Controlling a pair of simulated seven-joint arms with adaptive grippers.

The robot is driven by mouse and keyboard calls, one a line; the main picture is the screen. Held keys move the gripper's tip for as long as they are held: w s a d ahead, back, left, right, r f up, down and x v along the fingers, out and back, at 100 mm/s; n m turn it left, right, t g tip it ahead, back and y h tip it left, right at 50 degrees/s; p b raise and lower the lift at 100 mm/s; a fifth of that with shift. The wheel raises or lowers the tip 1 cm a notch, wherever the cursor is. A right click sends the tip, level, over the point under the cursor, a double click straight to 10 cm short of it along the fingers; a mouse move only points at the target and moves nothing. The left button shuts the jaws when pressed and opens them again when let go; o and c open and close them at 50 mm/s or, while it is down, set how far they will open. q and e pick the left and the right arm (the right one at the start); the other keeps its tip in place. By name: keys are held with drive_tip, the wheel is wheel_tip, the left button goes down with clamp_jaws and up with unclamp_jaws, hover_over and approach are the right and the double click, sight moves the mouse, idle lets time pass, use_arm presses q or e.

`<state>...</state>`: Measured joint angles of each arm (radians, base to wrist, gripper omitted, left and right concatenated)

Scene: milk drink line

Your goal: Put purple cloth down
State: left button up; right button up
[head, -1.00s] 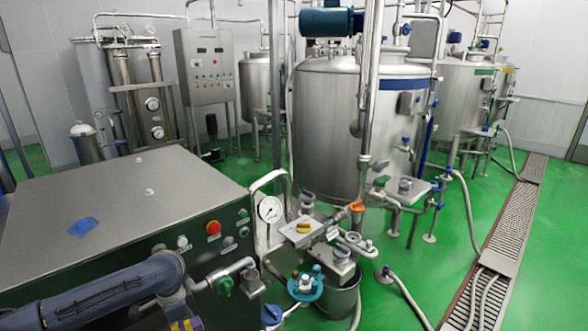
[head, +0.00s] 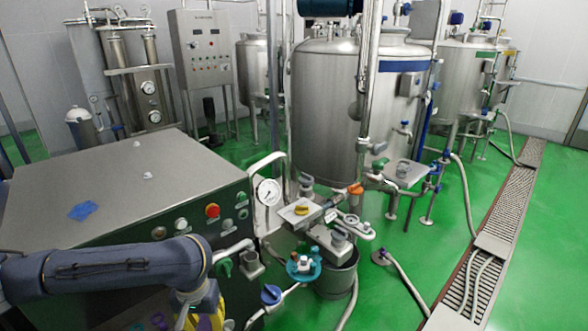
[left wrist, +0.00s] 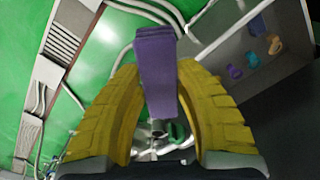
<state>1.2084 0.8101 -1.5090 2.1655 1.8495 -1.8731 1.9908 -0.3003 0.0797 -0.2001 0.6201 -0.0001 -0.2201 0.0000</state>
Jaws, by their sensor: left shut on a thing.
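The purple cloth (left wrist: 156,70) hangs as a folded strip between the yellow fingers of my left gripper (left wrist: 162,85) in the left wrist view. The fingers are closed on it. In the head view my left gripper (head: 205,308) is low, at the bottom edge, in front of the steel cabinet. It is partly cut off there, and I cannot make out the cloth's outline clearly. My right gripper is in neither view.
A blue cloth (head: 83,210) lies on the steel cabinet top (head: 60,170), which is mostly clear. Valves, a gauge (head: 268,192) and pipes crowd the area right of my arm. A drain grate (head: 505,220) crosses the green floor.

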sight(202, 330)
use_arm(q)
drive_tip(key=r, duration=0.1)
drive_tip(key=s+r, duration=0.1)
drive_tip(key=r, duration=0.1)
drive_tip(key=shift+s+d+r, duration=0.2)
drive_tip(key=shift+s+d, duration=0.15)
drive_tip(key=shift+s, duration=0.05)
drive_tip(key=r, duration=0.3)
drive_tip(key=shift+w+a, duration=0.1)
drive_tip(key=shift+w, duration=0.25)
drive_tip(key=shift+w+r, duration=0.4)
drive_tip(key=shift+r, duration=0.1)
drive_tip(key=shift+s+f, duration=0.15)
drive_tip(key=shift+f, duration=0.05)
drive_tip(key=f, duration=0.3)
drive_tip(key=shift+s+a+f, duration=0.15)
drive_tip(key=shift+s+a, duration=0.1)
drive_tip(key=shift+a, duration=0.15)
drive_tip(key=w+a+f+m, duration=0.6)
drive_tip(key=w+m, duration=0.1)
drive_tip(key=m, duration=0.7)
drive_tip(key=w+a+f+m, duration=0.6)
drive_tip(key=a+m, duration=0.1)
drive_tip(key=m, duration=0.7)
wheel_tip(202, 330, down, 20)
drive_tip(key=shift+w+d+f, duration=0.1)
